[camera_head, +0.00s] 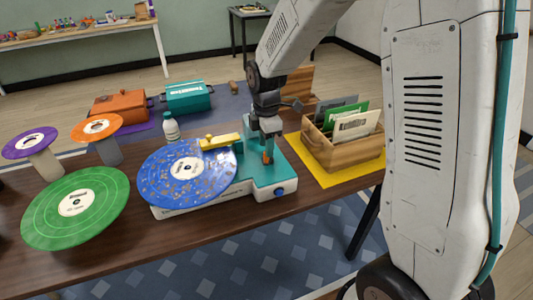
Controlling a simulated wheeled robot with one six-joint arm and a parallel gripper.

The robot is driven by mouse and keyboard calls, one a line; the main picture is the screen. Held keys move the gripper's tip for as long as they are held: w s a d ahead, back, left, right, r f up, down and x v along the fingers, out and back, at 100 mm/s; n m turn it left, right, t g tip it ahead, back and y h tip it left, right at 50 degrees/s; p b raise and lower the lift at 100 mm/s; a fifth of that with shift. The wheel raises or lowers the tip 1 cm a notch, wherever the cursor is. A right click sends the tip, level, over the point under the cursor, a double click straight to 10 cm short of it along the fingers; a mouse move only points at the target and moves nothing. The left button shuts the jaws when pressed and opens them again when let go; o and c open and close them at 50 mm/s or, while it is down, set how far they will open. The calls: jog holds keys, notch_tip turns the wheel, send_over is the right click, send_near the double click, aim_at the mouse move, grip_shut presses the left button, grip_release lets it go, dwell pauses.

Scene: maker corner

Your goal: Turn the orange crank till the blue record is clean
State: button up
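The blue record (160,190) lies on a white and teal record-cleaning machine (262,182), with pale brownish specks over its surface and a white centre label. A yellow bar (220,141) reaches over the record's upper right edge. The orange crank (267,158) shows as a small orange piece on the teal right part of the machine. My gripper (268,153) points down right at the crank and partly hides it. Its fingers are small and dark here, so I cannot tell whether they are closed on the crank.
A green record (105,211) is at the left; purple (15,149) and orange (83,132) records stand on posts behind it. A small white bottle (171,129) stands behind the machine. A wooden crate of sleeves (340,154) sits close right on a yellow mat (318,178).

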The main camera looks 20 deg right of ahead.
jog(key=shift+f, duration=2)
grip_shut()
